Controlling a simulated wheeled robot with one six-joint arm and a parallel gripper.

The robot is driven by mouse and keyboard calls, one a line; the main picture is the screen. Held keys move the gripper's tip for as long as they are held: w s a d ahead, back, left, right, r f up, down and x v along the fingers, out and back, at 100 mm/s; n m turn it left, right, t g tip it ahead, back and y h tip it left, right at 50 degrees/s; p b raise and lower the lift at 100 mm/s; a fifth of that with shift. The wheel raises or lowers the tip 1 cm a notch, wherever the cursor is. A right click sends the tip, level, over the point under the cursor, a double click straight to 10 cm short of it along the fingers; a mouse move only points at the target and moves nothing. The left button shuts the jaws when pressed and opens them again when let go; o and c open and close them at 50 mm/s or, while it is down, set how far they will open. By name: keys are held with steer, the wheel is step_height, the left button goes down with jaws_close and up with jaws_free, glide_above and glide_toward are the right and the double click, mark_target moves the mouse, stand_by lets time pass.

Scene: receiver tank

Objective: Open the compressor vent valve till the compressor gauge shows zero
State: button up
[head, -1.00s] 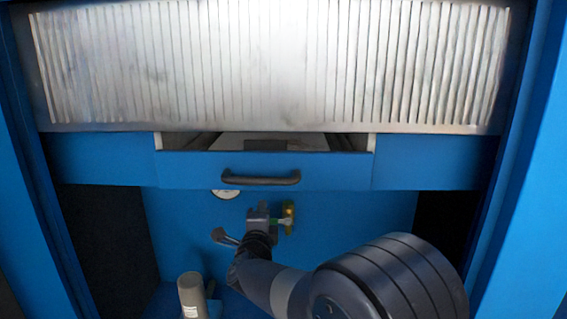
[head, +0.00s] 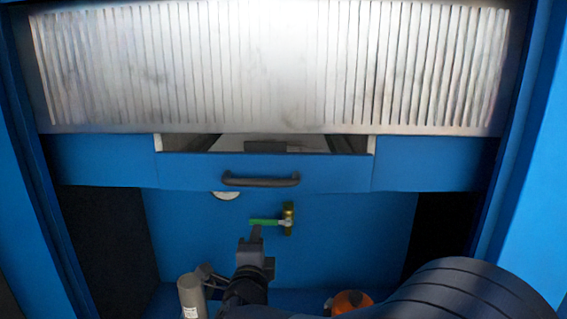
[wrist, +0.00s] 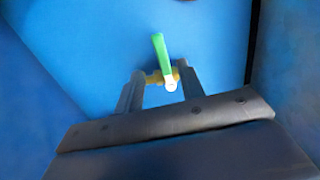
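The vent valve has a brass body (head: 288,228) on the blue back panel, with a green lever (head: 264,222) pointing left, roughly level, in the head view. In the wrist view the green lever (wrist: 160,52) points up from the brass body (wrist: 154,78). The white gauge (head: 227,195) shows only its lower edge under the drawer; its needle and reading are hidden. My gripper (head: 256,232) is just below the lever in the head view. In the wrist view my gripper (wrist: 160,92) has its fingers apart, with the valve seen between and beyond them and nothing held.
A half-open blue drawer (head: 200,172) with a dark handle (head: 260,180) overhangs the valve. A ribbed metal panel (head: 270,65) is above. A grey cylinder (head: 192,295) stands at lower left. An orange round thing (head: 350,301) sits low, right of my gripper.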

mark_target(270, 222)
steer(key=shift+w+d+r+m, duration=0.1)
steer(key=shift+w+r+m, duration=0.2)
steer(key=shift+w, duration=1.4)
steer(key=shift+w+d+r+m, duration=0.15)
steer(key=shift+w+m, duration=0.2)
steer(key=shift+w, duration=1.35)
steer(key=shift+w+r+m, duration=0.2)
steer(key=shift+w+m, duration=0.15)
steer(key=shift+w, duration=1.35)
